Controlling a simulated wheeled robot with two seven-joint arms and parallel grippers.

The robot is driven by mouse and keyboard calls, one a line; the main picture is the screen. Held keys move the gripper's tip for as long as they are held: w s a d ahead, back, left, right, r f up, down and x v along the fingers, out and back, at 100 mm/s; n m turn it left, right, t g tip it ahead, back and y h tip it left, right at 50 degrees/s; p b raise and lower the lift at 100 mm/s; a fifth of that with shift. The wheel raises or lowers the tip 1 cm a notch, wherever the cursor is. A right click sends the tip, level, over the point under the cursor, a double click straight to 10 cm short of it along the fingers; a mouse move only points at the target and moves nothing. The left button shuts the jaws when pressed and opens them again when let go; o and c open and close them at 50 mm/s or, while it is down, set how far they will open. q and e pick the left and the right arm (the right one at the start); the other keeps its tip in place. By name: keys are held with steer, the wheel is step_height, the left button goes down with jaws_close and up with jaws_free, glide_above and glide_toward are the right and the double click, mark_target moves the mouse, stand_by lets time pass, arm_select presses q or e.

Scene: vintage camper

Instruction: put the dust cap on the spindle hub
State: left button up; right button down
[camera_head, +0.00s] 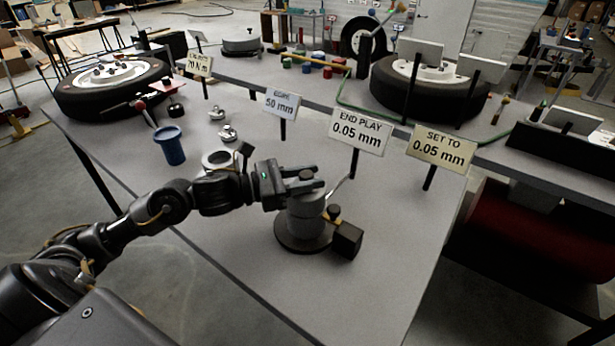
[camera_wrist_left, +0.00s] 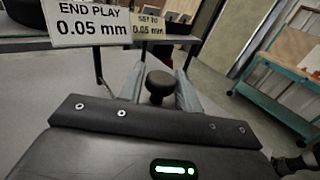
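A grey cylindrical spindle hub (camera_head: 305,228) stands on a dark round base near the table's front right. My left gripper (camera_head: 318,182) is directly over its top. In the left wrist view the two fingers (camera_wrist_left: 160,82) stand apart, with a dark round knob (camera_wrist_left: 160,87) showing between or just past them; contact is unclear. The fingers cover part of the hub's top, so I cannot tell whether a cap sits there. Two small silver pieces (camera_head: 228,133) (camera_head: 217,113) lie farther back; I cannot tell whether either is the dust cap. My right gripper is not in view.
A black block (camera_head: 347,240) and a yellow piece sit beside the hub. A grey ring (camera_head: 217,160) and a blue cup (camera_head: 169,145) stand to the left. Sign posts, including END PLAY (camera_head: 360,132), rise behind. The front right tabletop (camera_head: 375,295) is clear.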

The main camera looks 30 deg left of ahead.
mark_target(299, 180)
arm_select(q)
steer(key=shift+o, duration=1.4)
steer(key=shift+r, duration=0.15)
steer(key=v, duration=0.2)
steer(key=b+v, duration=0.1)
steer(key=v, duration=0.4)
steer(key=shift+s+a+f+b, duration=0.1)
steer(key=shift+f+b, duration=0.15)
steer(key=shift+b, duration=0.15)
steer(key=shift+r+v, duration=0.1)
steer(key=shift+v, duration=1.05)
steer(key=shift+r+v, duration=0.15)
steer(key=shift+v, duration=1.05)
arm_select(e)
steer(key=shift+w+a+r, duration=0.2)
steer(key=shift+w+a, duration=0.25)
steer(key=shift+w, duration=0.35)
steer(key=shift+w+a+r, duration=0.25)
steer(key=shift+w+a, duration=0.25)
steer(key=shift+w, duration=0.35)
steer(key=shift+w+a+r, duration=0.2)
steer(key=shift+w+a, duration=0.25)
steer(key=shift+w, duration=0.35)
